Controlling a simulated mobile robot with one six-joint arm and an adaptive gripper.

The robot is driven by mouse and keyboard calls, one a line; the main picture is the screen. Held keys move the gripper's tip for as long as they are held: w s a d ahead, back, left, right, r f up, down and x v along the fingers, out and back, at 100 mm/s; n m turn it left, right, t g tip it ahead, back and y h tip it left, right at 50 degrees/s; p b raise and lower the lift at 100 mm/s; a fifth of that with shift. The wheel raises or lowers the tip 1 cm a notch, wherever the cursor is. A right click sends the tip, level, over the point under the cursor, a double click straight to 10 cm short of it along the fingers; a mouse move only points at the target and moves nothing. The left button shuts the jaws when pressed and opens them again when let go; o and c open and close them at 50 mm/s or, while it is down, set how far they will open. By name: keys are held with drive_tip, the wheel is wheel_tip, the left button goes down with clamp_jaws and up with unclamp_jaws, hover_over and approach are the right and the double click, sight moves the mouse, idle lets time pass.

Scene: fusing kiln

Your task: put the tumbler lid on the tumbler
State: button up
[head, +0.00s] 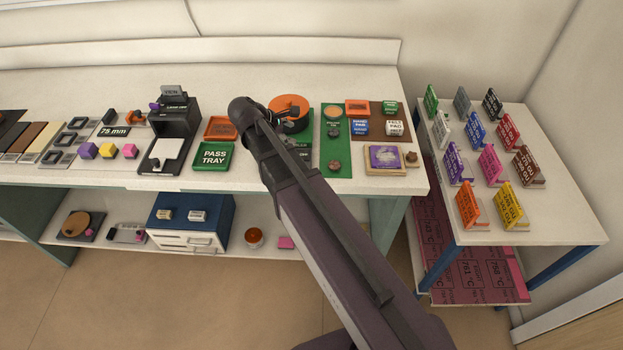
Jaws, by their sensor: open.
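A round orange vessel (304,105), which looks like the tumbler, stands on the bench behind my arm. A dark piece shows on its orange top, and I cannot tell whether its mouth is open. A dark green mat with partly hidden lettering lies in front of it. I cannot single out the tumbler lid for sure; small round pieces, one tan (333,112) and one brown (335,165), lie on the green strip to the right. My arm crosses the view from the lower right and covers part of the vessel. My gripper cannot be made out.
A green pass tray (213,157) and an orange tray (220,128) lie left of my arm. A black machine (178,120) stands further left. A purple-topped piece (384,157) lies at the bench's right end. Several coloured signs stand on the right side table (560,210).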

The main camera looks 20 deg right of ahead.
drive_tip(key=s+d+f+m+y, duration=0.1)
drive_tip(key=s+m, duration=0.1)
drive_tip(key=s, duration=0.1)
drive_tip(key=s+d+f+m+g+y, duration=0.1)
drive_tip(key=s+m, duration=0.2)
drive_tip(key=s+d+f+m+g+y, duration=0.1)
drive_tip(key=s+f+m+y, duration=0.1)
drive_tip(key=s, duration=0.1)
drive_tip(key=shift+s+m, duration=0.1)
drive_tip(key=shift+m, duration=0.3)
drive_tip(key=s+f+m+y, duration=0.1)
drive_tip(key=s+m+y, duration=0.3)
drive_tip(key=s+m, duration=0.2)
drive_tip(key=shift+s+a+m+g, duration=0.3)
drive_tip(key=shift+s+m+g, duration=0.1)
drive_tip(key=shift+m, duration=0.2)
drive_tip(key=shift+f, duration=0.1)
